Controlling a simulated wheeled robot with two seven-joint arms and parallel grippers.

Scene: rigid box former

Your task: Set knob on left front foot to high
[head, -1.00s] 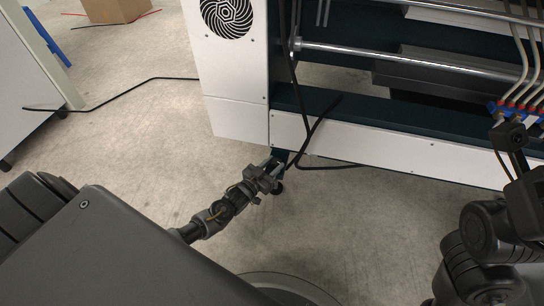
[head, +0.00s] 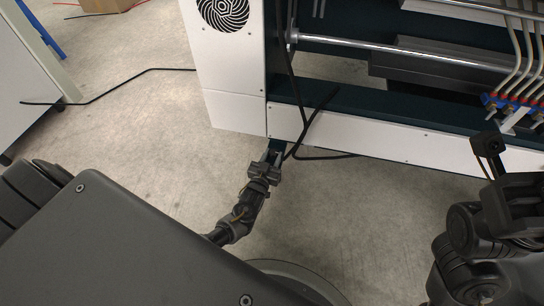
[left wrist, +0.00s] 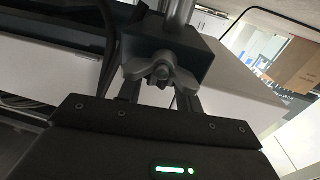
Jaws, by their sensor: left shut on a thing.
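The left front foot (head: 276,145) is a dark bracket below the white corner of the machine; my left gripper (head: 269,161) reaches it from below. In the left wrist view a grey winged knob (left wrist: 161,71) sits on a dark block (left wrist: 188,54) under a metal post (left wrist: 178,14). The fingers of my left gripper (left wrist: 161,90) are on either side of the knob's wings and shut on it. The knob is hidden in the head view. My right gripper (head: 490,152) is at the right edge, away from the foot; its jaws are unclear.
The white and dark green machine (head: 380,142) fills the top right, with rails and several tubes. A black cable (head: 309,130) hangs right beside the foot. A white cabinet (head: 30,75) stands at the left. The grey floor (head: 340,210) below the machine is clear.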

